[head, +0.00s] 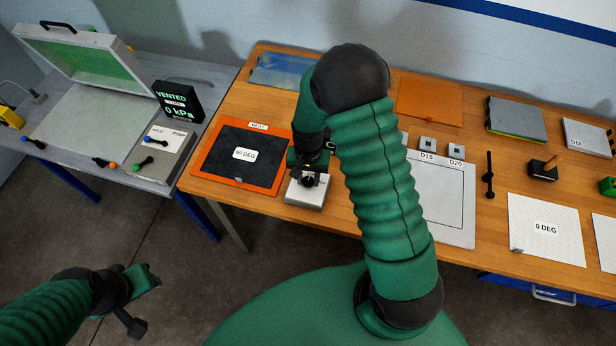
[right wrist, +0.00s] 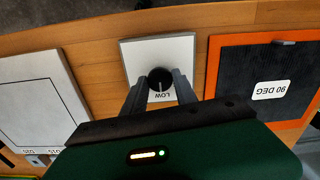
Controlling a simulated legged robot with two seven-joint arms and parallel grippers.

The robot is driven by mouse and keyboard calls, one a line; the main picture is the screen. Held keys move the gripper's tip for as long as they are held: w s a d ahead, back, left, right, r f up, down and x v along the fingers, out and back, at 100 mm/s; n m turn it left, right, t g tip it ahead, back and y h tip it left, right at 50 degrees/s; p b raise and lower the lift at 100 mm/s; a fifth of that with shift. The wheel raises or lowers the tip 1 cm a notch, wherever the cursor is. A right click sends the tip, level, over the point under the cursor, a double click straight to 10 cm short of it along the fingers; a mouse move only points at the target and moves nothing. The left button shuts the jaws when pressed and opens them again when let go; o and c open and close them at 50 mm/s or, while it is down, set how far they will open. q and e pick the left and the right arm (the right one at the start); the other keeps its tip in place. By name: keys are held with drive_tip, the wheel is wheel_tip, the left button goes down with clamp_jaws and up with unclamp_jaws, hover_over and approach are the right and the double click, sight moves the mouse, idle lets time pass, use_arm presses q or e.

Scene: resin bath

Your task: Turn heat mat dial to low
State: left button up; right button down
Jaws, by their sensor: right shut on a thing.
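The dial box (head: 300,196) is a small light-grey block at the table's front edge, right of the orange-bordered black heat mat (head: 222,172). My right gripper (head: 308,176) reaches down over the box. In the right wrist view the gripper (right wrist: 161,88) is shut on the round black dial (right wrist: 160,78), one finger on each side. A light pointer line shows on the dial, and a "LOW" label (right wrist: 174,95) shows upside down beside it, partly hidden by the fingers. My left gripper (head: 142,295) is open and empty over the floor at lower left.
A white panel (head: 455,225) lies right of the dial box, with small grey blocks behind it. A side table at left holds an open-lidded case (head: 80,55) and a "VENTED 0 kPa" display (head: 178,102). My right arm hides the table's middle.

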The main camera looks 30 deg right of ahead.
sight(308, 180)
drive_tip(key=shift+w, duration=0.1)
drive_tip(key=c, duration=1)
unclamp_jaws()
drive_tip(key=shift+o, duration=0.2)
drive_tip(key=shift+r, duration=0.1)
wheel_tip(308, 180, up, 16)
drive_tip(key=b, duration=0.1)
drive_tip(key=shift+r, duration=0.25)
drive_tip(key=shift+b, duration=0.3)
drive_tip(key=s+a+f+n+t+b, duration=0.2)
drive_tip(key=s+a+f+n+b, duration=0.1)
drive_tip(key=s+a+f+n, duration=0.4)
drive_tip(key=shift+s+a+f+n+t, duration=0.35)
drive_tip(key=shift+s+a+n, duration=0.3)
drive_tip(key=shift+s, duration=0.6)
